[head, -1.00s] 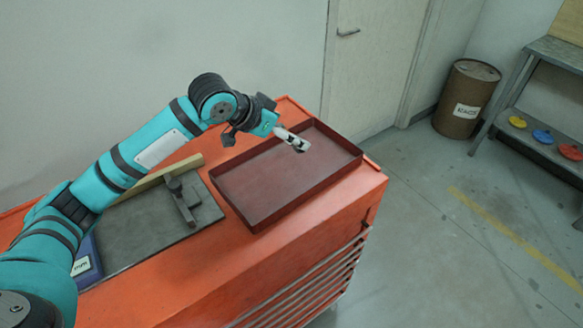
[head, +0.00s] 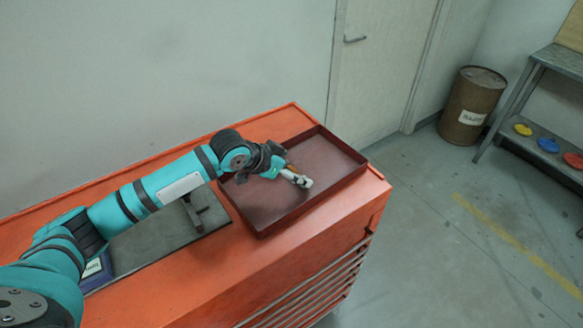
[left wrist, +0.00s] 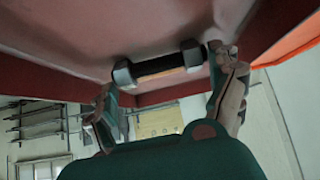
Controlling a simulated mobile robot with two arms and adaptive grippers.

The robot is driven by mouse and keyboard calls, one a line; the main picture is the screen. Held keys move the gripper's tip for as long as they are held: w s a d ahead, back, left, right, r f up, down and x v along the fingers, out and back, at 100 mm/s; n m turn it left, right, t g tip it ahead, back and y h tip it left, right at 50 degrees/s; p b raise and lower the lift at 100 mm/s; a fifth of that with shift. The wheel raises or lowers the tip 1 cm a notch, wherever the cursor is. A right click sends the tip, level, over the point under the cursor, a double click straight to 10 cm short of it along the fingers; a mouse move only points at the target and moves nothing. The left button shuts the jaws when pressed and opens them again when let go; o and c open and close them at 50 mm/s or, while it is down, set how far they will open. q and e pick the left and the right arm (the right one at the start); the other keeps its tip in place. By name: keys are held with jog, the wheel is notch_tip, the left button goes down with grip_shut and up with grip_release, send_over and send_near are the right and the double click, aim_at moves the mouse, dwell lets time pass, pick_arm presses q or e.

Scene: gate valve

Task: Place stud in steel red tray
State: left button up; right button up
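The steel red tray (head: 262,236) is a shallow dark-red box on the orange cabinet. My left gripper (head: 296,178) reaches down inside the tray's walls. In the left wrist view the stud (left wrist: 160,66) is a dark, brownish rod with a grey nut at each end. It lies crosswise in front of the tray's floor (left wrist: 80,30). The two fingers of my left gripper (left wrist: 164,78) stand wide apart, one close to each end of the stud. I cannot tell whether they touch it, or whether the stud rests on the floor. My right gripper is not in view.
The orange cabinet (head: 300,252) carries a grey plate (head: 150,250) and a blue box (head: 97,272) left of the tray. A wall and a door (head: 378,70) stand behind. A brown barrel (head: 472,105) and a shelf (head: 548,60) stand at the right, with free floor before them.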

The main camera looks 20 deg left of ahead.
pick_arm(q)
jog(key=shift+o, duration=0.8)
jog(key=b+v, duration=0.2)
jog(key=v, duration=1)
